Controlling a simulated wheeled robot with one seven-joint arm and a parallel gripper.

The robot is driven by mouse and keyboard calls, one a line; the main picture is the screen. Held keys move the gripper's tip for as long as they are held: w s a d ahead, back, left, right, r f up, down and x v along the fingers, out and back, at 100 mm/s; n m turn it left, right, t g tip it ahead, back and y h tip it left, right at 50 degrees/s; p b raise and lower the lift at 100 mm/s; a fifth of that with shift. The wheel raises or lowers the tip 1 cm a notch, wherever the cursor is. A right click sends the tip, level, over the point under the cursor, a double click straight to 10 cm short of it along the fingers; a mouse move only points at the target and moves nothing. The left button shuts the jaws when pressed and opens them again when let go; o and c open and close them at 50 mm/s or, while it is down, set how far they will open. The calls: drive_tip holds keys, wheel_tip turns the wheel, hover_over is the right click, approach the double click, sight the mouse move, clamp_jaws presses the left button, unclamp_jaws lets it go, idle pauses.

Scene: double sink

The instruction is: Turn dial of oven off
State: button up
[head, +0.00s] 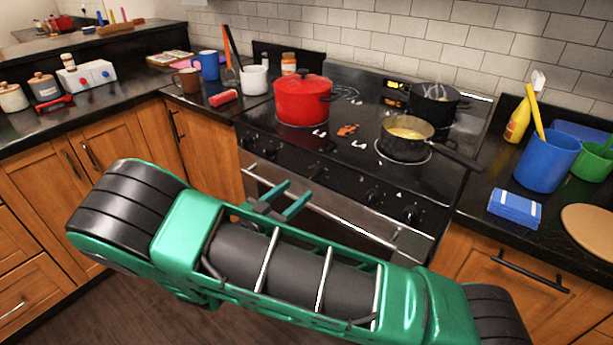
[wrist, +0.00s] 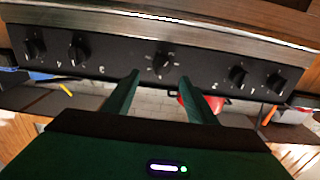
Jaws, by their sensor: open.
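The oven's black control panel (head: 345,185) runs along the front of the stove with several black dials. The middle dial (wrist: 162,63) stands apart from the dial pairs on either side; it shows in the head view (head: 316,172) too. My gripper (wrist: 160,78) is open and empty. In the wrist view its two green fingers point at the panel, with the middle dial in line with the gap, just past the tips. I see no clear contact. In the head view my gripper (head: 290,194) is in front of the panel, above the oven handle (head: 345,222).
A red pot (head: 302,101), a saucepan (head: 407,136) with its handle over the front right, and a dark pan (head: 435,104) stand on the stovetop. Mugs are on the left counter, a blue cup (head: 547,161) and blue sponge (head: 514,209) on the right.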

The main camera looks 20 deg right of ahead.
sight(311, 176)
drive_tip(key=x, duration=0.8)
drive_tip(key=shift+w+d, duration=0.15)
drive_tip(key=shift+w, duration=0.25)
drive_tip(key=shift+c, duration=0.4)
drive_tip(key=c, duration=1)
